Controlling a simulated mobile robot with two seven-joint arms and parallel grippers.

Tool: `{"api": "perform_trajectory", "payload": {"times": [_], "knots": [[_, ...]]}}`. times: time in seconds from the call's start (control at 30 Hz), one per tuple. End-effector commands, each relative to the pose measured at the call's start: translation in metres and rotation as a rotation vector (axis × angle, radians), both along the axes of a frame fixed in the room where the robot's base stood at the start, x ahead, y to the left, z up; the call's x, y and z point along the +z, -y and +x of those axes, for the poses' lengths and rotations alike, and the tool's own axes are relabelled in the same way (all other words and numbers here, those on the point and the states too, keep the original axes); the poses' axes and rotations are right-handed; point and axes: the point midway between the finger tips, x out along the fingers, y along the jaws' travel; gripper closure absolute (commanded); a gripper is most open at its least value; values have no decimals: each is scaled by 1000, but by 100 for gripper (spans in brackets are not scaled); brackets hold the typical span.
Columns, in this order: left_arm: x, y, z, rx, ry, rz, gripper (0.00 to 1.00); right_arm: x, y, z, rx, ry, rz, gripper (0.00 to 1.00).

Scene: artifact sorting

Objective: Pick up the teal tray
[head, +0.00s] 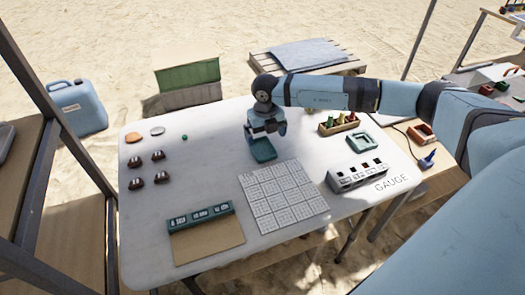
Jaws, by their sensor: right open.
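My left gripper is out of view.
A white gridded sheet (285,198) lies just in front of the tray. A grey gauge block (357,176), a pale green square dish (361,140) and a wooden rack (339,124) stand to the right. Several brown pieces lie left. The table between them and the tray is clear.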

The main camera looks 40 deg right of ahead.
Motion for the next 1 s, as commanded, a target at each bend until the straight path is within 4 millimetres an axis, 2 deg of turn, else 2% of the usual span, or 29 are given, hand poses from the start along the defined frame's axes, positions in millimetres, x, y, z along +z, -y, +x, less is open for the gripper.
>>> {"api": "perform_trajectory", "payload": {"times": [0.17,0.4,0.67,0.8,0.9,1.0], "knots": [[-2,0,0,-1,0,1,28,-14,-3,3,2,-2,1,0],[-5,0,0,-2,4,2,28,-48,-6,7,2,-1,2,0],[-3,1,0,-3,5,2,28,-52,-6,7,2,0,2,0],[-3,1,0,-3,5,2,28,-52,-6,7,2,0,2,32],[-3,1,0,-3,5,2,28,-52,-6,7,1,0,2,52],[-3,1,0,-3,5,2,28,-52,-6,7,1,0,2,52]]}}
